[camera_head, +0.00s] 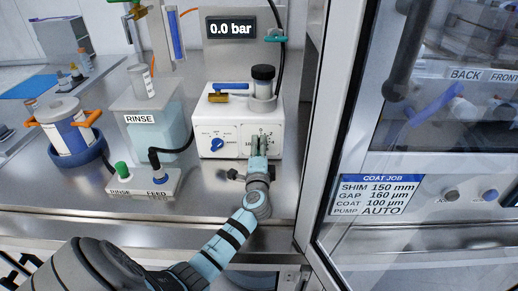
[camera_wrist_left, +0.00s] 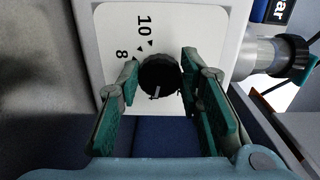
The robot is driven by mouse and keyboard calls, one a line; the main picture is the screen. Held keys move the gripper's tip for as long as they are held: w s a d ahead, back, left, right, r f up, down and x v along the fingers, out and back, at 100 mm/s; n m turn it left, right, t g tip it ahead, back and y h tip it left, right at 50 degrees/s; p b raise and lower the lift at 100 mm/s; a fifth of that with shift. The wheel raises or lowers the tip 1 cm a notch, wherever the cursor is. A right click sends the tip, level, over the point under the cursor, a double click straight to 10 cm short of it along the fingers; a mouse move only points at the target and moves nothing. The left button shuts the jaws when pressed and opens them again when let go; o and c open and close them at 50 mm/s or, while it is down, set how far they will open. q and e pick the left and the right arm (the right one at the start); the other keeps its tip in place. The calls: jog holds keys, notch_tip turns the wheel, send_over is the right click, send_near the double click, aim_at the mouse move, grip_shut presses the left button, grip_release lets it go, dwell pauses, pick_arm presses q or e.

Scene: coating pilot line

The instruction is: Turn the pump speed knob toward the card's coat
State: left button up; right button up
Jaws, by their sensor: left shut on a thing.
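The white pump box (camera_head: 228,112) stands on the bench with a blue knob (camera_head: 217,143) on the left of its front. My left gripper (camera_head: 258,146) is at the right part of that front and hides the knob there. In the left wrist view, the black pump speed knob (camera_wrist_left: 158,73) sits between the green finger pads of my left gripper (camera_wrist_left: 158,88), which is shut on it. A white mark on the knob points down in that view; 8 and 10 are printed beside it. The coat job card (camera_head: 375,195) reads coat 100 µm and pump AUTO.
A display (camera_head: 232,28) above the box reads 0.0 bar. The rinse tank (camera_head: 128,128) and the rinse/feed switch box (camera_head: 145,184) stand to the left. A metal-framed door (camera_head: 335,130) stands close on the right.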

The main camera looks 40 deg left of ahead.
pick_arm(q)
jog(key=o, duration=1.2)
jog(key=shift+c, duration=0.2)
jog(key=v, duration=1.2)
jog(key=shift+d, duration=0.1)
jog(key=shift+r, duration=0.1)
